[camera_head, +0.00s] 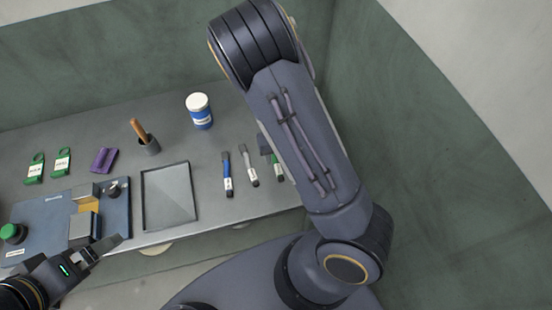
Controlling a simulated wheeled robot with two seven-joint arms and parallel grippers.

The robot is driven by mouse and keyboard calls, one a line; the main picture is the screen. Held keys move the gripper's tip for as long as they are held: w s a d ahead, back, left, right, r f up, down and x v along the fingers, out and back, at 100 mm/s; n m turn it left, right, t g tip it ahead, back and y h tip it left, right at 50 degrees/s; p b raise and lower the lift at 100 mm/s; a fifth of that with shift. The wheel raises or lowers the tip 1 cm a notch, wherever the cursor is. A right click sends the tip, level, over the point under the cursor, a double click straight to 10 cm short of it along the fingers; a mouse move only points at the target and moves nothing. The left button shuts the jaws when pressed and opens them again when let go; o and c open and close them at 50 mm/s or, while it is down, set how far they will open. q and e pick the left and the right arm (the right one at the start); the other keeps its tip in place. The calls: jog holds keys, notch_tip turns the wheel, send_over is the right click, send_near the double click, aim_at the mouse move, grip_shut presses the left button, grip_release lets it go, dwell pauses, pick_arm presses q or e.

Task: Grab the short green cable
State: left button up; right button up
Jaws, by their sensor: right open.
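I cannot make out for certain which green thing is the short green cable. Two green looped items with white labels, one at the far left (35,170) and one beside it (62,162), lie on the grey table. A slim green piece (276,168) shows at the edge of my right arm, partly hidden by it. My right gripper (264,144) is mostly hidden behind that arm; only a small dark part, which may be it, shows close to the slim green piece. It is open. My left gripper (105,246) is at the lower left, by the blue mat's corner; its jaw gap is unclear.
The blue mat (40,215) holds small blocks and a green-topped round item (13,232). Walls close the back and right.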

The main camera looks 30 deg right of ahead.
aim_at(278, 167)
notch_tip(278, 167, down, 5)
jog(key=shift+f, duration=0.2)
jog(key=shift+s, duration=0.1)
jog(key=shift+c, duration=0.3)
grip_shut()
